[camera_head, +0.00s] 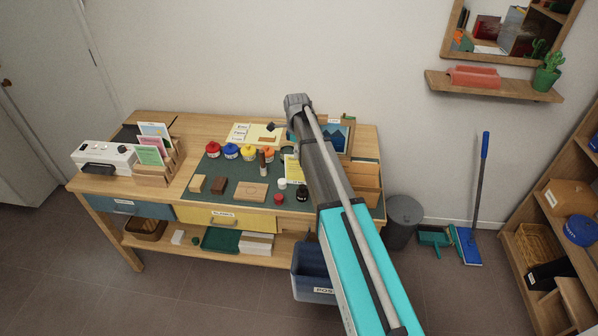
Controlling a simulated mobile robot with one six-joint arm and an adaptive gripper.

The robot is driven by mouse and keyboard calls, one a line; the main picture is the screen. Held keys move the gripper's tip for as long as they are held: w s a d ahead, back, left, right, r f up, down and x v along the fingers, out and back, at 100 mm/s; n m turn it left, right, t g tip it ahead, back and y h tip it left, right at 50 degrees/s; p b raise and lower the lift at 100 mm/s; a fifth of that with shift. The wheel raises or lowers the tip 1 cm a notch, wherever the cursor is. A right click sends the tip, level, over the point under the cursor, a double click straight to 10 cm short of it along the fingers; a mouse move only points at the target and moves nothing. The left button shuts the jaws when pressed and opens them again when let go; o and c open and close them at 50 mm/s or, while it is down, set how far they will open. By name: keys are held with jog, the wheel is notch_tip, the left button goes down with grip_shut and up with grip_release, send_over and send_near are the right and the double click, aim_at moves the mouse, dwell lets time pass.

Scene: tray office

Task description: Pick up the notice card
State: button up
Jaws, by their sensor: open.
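Several cards show, and I cannot tell which one is the notice card. A pale sheet with printed blocks (254,133) lies at the back of the desk, left of my arm. A yellow card with dark lines (291,169) is on the green mat, partly covered by my arm. White, pink and green cards (151,145) stand in a wooden rack (155,176) at the left. My arm crosses the right part of the desk; I cannot make out the gripper's fingers, which seem hidden behind it.
The desk's green mat (216,172) holds paint pots (249,152), wooden blocks (251,192) and small jars. A white machine (103,157) is at the left end. A framed picture (337,137) stands behind my arm. A bin (403,220) and broom (482,185) are at right.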

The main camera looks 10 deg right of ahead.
aim_at(299, 171)
jog(key=shift+f, duration=0.1)
jog(key=shift+s+d+f+b, duration=0.1)
jog(key=shift+d+f+b, duration=0.05)
jog(key=shift+f+b, duration=1.15)
jog(key=shift+d+f+b, duration=0.15)
jog(key=shift+f+b, duration=1.05)
jog(key=shift+b, duration=0.1)
grip_shut()
